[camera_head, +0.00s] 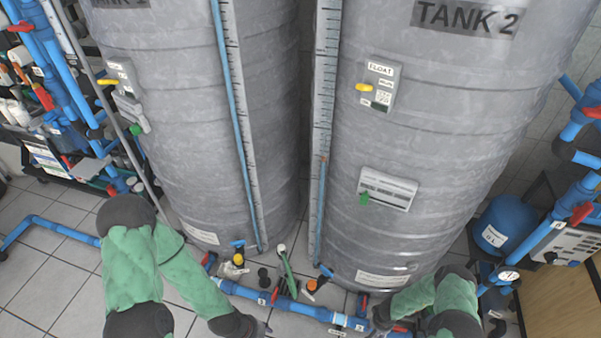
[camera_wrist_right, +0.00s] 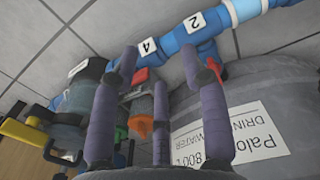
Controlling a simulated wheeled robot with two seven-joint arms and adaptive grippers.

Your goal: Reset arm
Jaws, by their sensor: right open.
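My left arm with a green sleeve comes in from the left. Its dark gripper (camera_head: 260,328) is low in the head view, near the blue floor pipe; its fingers are too small to tell open from shut. My right gripper (camera_head: 380,318) is at the lower right, in front of the right tank's base, close to the pipe. In the right wrist view my right gripper (camera_wrist_right: 160,75) has its grey-purple fingers spread, with nothing held between them. Beyond the fingers are a blue pipe (camera_wrist_right: 187,65) labelled 4 and 2, and an orange-tipped part (camera_wrist_right: 140,125).
Two large grey tanks, left (camera_head: 180,120) and right (camera_head: 430,130), fill the middle. A blue pipe (camera_head: 320,312) with red valve handles runs along the floor before them. Pipework racks stand at both sides. A blue vessel (camera_head: 505,225) stands right.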

